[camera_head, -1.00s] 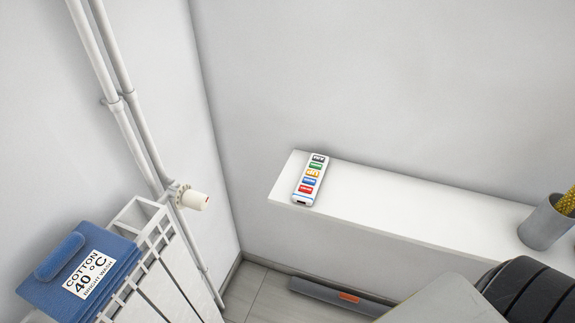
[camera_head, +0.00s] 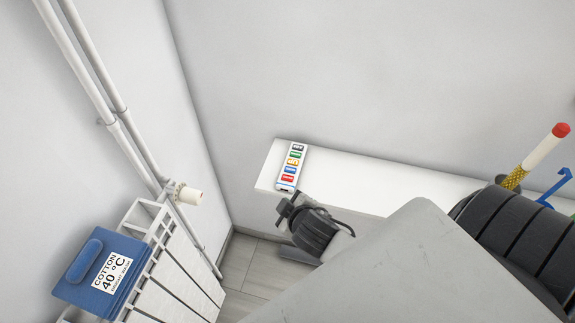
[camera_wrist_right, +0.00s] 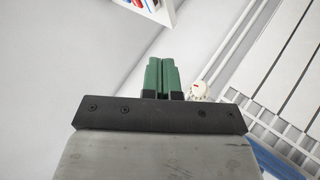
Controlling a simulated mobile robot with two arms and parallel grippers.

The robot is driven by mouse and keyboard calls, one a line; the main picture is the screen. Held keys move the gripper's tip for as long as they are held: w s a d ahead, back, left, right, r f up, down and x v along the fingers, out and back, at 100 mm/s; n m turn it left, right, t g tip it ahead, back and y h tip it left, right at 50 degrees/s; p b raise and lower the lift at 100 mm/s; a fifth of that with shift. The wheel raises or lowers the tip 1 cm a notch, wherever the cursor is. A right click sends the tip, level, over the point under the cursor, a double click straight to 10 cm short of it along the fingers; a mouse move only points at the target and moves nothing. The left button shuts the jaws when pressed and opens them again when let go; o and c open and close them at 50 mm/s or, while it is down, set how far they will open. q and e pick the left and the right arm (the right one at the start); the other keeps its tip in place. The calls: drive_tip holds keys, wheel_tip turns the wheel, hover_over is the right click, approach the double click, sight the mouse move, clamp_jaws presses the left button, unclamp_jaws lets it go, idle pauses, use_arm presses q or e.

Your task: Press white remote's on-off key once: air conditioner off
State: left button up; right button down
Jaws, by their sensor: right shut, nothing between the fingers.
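The white remote (camera_head: 291,170) lies on the left end of a white shelf in the head view. It has a column of coloured keys: dark at the far end, then green, orange, blue and red; their labels are too small to read. Part of it shows at the top edge of the right wrist view (camera_wrist_right: 150,4). My right gripper's green fingers (camera_wrist_right: 161,62) are shut and empty, pointing towards the remote and apart from it. In the head view my right wrist is just in front of the shelf, below the remote. My left gripper and the air conditioner are out of view.
The white shelf (camera_head: 350,187) runs right along the wall. A yellow-patterned stick with a red tip (camera_head: 535,157) and a blue hook-like item (camera_head: 556,188) stand at the right.

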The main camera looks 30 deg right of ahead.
drive_tip(key=w+r+n+t+y+p, duration=0.1)
drive_tip(key=w+r+n+t+y, duration=0.2)
drive_tip(key=w+r+n+t, duration=0.45)
drive_tip(key=n+g+y, duration=0.6)
drive_tip(key=n+g, duration=0.5)
drive_tip(key=n, duration=1.2)
hover_over(289, 176)
wheel_tip(289, 176, down, 4)
wheel_tip(289, 176, down, 8)
drive_tip(key=b, duration=0.6)
drive_tip(key=shift+r, duration=0.2)
drive_tip(key=shift+f+b, duration=0.55)
drive_tip(key=shift+f, duration=0.1)
